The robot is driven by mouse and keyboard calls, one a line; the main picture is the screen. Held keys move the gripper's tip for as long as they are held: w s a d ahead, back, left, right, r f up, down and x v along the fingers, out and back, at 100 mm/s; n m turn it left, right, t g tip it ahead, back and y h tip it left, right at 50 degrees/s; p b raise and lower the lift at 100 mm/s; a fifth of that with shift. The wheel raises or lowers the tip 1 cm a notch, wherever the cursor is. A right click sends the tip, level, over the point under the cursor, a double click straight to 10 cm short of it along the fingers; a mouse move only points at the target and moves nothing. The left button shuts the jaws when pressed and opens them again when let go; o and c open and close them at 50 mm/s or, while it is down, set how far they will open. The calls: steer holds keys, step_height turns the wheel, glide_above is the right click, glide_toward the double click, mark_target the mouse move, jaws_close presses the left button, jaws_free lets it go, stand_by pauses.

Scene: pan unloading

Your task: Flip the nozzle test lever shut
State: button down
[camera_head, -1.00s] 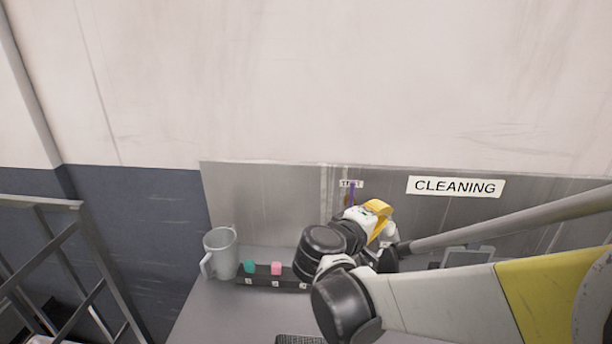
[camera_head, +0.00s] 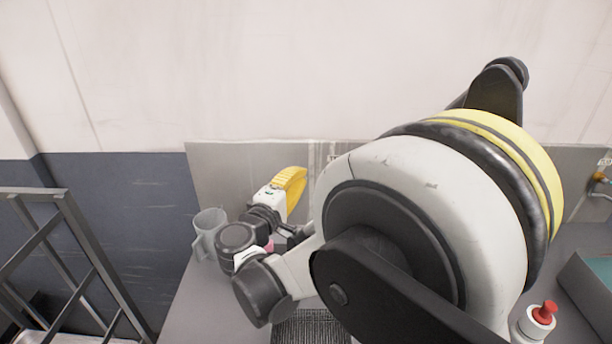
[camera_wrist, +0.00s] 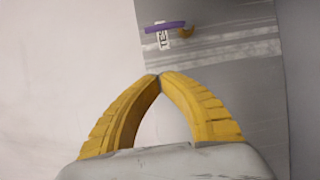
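The purple lever (camera_wrist: 165,27) shows near the top of the wrist view, across one end of a small white label (camera_wrist: 162,39) on the grey metal panel. A gold-brown fitting (camera_wrist: 186,33) lies just right of the lever. My gripper (camera_wrist: 160,75) has its yellow fingertips together with nothing between them. In the picture they are below the lever and label, apart from them. In the head view my gripper (camera_head: 301,173) is raised in front of the panel, and my arm hides the lever.
A grey jug (camera_head: 208,234) stands at the counter's left end, near my wrist, with a pink block (camera_head: 268,246) partly hidden beside it. A dark grille (camera_head: 305,328) is in front. A red-capped white bottle (camera_head: 537,318) and a teal-lined tray (camera_head: 590,280) are at right.

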steer(key=b+x, duration=0.1)
steer(key=x, duration=0.6)
steer(key=shift+w+d+f, duration=0.1)
steer(key=shift+w+f, duration=0.05)
steer(key=shift+w, duration=0.05)
steer(key=shift+s+d+b, duration=0.1)
steer(key=shift+d+b, duration=0.65)
steer(key=shift+d, duration=1.25)
steer(key=shift+d+r+m+g+y+p, duration=0.35)
steer(key=shift+d+m+p, duration=0.3)
steer(key=shift+m, duration=0.25)
steer(key=d+f+m+g+y+p, duration=0.2)
steer(key=d+f+m+y, duration=0.1)
steer(key=d+m+y, duration=0.3)
steer(key=d+m, duration=0.2)
steer(key=m, duration=0.2)
steer(key=shift+d+f+m, duration=0.2)
steer(key=shift+f+m, duration=0.2)
steer(key=shift+f+g, duration=0.1)
steer(key=shift+g, duration=0.15)
